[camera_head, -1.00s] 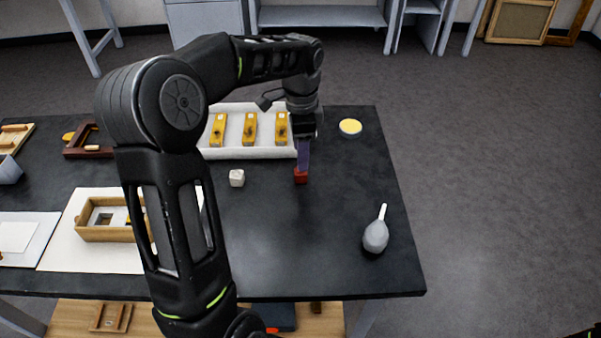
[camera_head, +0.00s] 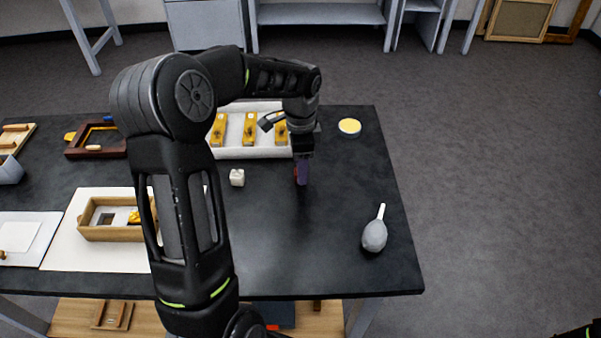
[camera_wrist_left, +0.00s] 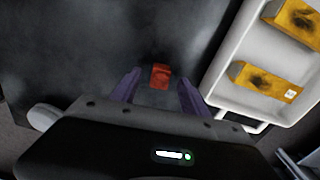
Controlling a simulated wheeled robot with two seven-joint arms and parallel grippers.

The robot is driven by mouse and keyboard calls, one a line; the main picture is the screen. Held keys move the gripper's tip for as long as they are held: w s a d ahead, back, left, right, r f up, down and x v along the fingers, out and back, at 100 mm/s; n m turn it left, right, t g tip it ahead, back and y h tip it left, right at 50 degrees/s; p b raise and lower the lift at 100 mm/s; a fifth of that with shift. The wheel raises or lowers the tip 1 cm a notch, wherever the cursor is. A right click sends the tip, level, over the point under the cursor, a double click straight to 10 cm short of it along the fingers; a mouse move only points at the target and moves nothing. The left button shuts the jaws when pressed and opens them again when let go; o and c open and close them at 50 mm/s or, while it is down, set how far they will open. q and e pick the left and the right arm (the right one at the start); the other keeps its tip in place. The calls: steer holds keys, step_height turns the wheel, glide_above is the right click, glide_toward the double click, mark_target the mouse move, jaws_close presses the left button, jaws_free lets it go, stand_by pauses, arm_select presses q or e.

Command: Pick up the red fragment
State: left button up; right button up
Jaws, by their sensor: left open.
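The red fragment (camera_wrist_left: 160,76) is a small red block on the black table. In the left wrist view it lies just ahead of the gap between the purple fingers of my left gripper (camera_wrist_left: 157,91). The fingers are spread apart with nothing held between them. In the head view my left gripper (camera_head: 302,174) points down at the table, and its finger hides nearly all of the red fragment.
A white tray (camera_head: 262,153) with several yellow pieces stands behind the gripper. A grey blower bulb (camera_head: 374,236) and a round yellow-topped dish (camera_head: 349,127) are to the right. The table front is clear.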

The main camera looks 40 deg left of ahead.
arm_select(q)
steer(key=shift+c, duration=0.4)
jaws_close()
stand_by(0.4)
